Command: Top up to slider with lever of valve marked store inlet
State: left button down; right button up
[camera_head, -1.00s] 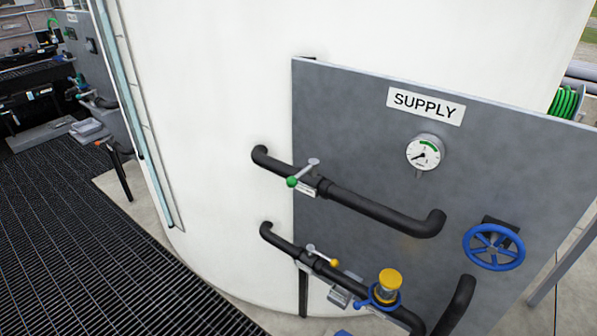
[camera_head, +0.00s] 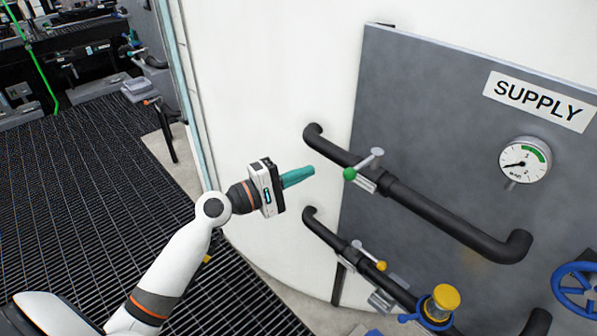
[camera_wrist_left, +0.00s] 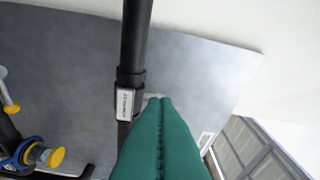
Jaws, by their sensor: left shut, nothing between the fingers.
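The upper black pipe (camera_head: 440,216) carries a valve with a grey lever (camera_head: 366,161) ending in a green knob (camera_head: 350,174). A small label (camera_head: 366,184) is below the lever; it also shows in the left wrist view (camera_wrist_left: 125,104), too small to read surely. My left gripper (camera_head: 311,171) has teal fingers, shut and empty, left of the green knob with a visible gap in the head view. In the left wrist view its fingertips (camera_wrist_left: 160,100) cover most of the lever. A bluish upright strip (camera_head: 186,100) runs along the white tank; I cannot make out a slider on it.
The lower pipe has a yellow-knobbed lever (camera_head: 370,256) and a yellow-capped fitting (camera_head: 443,300). A grey panel (camera_head: 430,120) bears the SUPPLY sign (camera_head: 538,101), a gauge (camera_head: 525,160) and a blue handwheel (camera_head: 577,290). Dark grating floor (camera_head: 80,210) lies open at left.

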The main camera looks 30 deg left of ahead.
aim_at(364, 164)
pick_arm(q)
jog(key=w+d+r+p, duration=0.1)
jog(key=w+d+p, duration=0.2)
jog(key=d, duration=0.4)
jog(key=shift+w+p, duration=0.35)
jog(key=shift+p, duration=0.05)
